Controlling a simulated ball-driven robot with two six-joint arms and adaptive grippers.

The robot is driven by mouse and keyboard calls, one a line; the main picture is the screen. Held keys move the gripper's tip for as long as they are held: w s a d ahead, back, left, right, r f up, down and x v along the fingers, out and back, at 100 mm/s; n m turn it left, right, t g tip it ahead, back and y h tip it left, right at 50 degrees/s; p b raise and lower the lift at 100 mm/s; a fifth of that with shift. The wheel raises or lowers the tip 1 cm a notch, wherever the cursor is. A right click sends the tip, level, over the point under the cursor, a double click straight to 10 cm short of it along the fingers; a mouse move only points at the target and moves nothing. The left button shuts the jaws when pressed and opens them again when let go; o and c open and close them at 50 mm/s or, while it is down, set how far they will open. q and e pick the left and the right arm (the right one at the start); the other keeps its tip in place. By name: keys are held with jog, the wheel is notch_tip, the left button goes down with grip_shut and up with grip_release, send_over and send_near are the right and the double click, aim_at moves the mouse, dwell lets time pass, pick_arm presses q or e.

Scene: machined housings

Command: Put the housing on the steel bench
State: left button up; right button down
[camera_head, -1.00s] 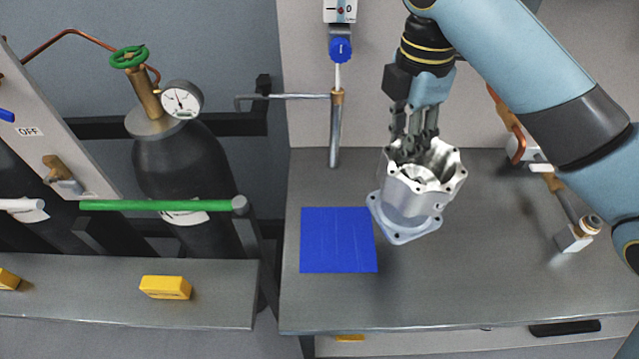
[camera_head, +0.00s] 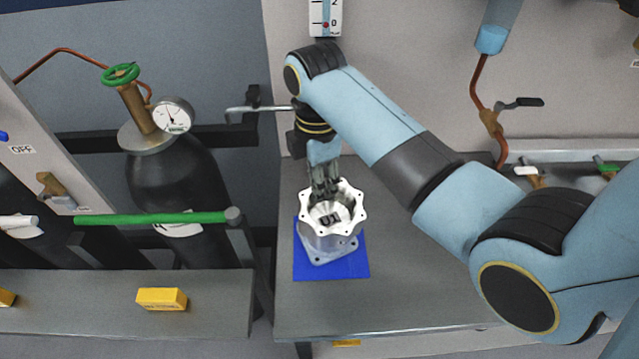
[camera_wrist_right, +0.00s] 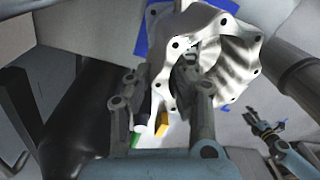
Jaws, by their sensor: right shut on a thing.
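The housing (camera_head: 330,243) is a silvery machined part with a scalloped, bolt-holed rim and a flat flange below; "U1" is marked inside it. My right gripper (camera_head: 325,195) is shut on its wall at the rear rim, from above. In the right wrist view the housing (camera_wrist_right: 215,55) shows at the upper right, with one finger of the right gripper (camera_wrist_right: 160,95) inside it. The housing is upright over a blue mat (camera_head: 357,270) on the steel bench (camera_head: 420,305). Whether its flange touches the mat is unclear. My left gripper does not show in the head view.
A lower shelf (camera_head: 90,310) with a yellow block (camera_head: 161,299) stands at left, below a green rod (camera_head: 150,218). A gas cylinder (camera_head: 175,180) with a gauge is behind. Copper pipework (camera_head: 480,85) is at the back right. The bench front is clear.

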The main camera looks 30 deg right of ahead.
jog(key=shift+f, duration=0.8)
jog(key=c, duration=1.2)
grip_release()
jog(key=shift+r, duration=0.4)
notch_tip(320, 180, up, 11)
jog(key=shift+w+r, duration=0.15)
jog(key=shift+w, duration=0.1)
